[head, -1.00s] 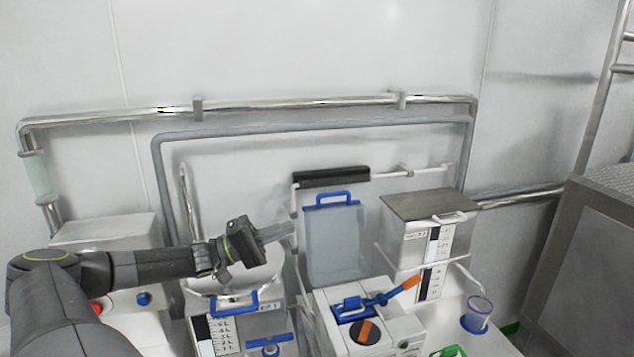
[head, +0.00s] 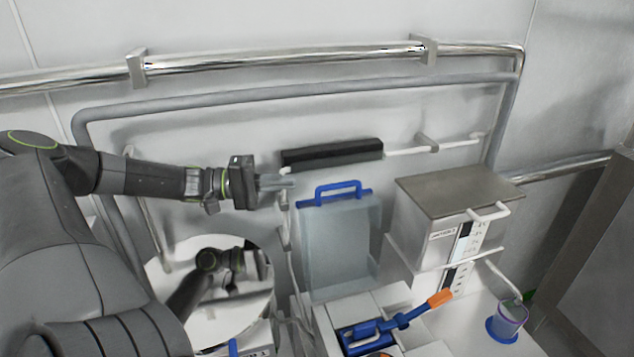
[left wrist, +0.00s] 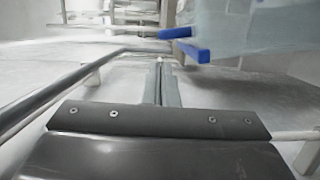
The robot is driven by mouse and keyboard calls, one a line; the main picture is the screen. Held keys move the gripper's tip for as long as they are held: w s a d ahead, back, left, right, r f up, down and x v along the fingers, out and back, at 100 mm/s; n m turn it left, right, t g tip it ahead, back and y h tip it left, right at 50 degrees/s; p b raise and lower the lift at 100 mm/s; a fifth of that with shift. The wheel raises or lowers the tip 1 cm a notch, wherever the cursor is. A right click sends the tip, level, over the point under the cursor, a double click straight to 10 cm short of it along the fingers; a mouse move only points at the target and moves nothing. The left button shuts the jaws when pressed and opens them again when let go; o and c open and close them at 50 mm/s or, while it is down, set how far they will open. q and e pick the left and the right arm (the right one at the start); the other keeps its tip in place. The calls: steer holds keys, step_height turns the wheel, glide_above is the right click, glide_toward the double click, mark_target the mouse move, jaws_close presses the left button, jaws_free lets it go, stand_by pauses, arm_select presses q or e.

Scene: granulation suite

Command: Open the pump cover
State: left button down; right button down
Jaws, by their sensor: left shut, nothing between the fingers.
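A clear, pale panel (head: 340,245) with a blue handle (head: 330,192) on its top edge stands upright behind a white pump unit (head: 385,305); it looks like the pump cover. The unit carries a blue part with an orange-tipped lever (head: 410,312). My left gripper (head: 291,183) is shut and empty, just left of the blue handle and apart from it. In the left wrist view, the closed fingers (left wrist: 165,78) point toward the blue handle (left wrist: 185,46), with the clear panel (left wrist: 245,25) beyond it. My right gripper is not in view.
A black bar (head: 332,153) on a white rail lies behind the panel, close to my left gripper. A steel-lidded box (head: 455,188) stands to the right, and a blue-based cup (head: 508,322) in front of it. A round shiny vessel lid (head: 225,315) is below my left arm.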

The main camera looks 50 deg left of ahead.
arm_select(q)
steer(key=b+x, duration=0.5)
steer(key=x, duration=0.2)
steer(key=shift+w, duration=0.25)
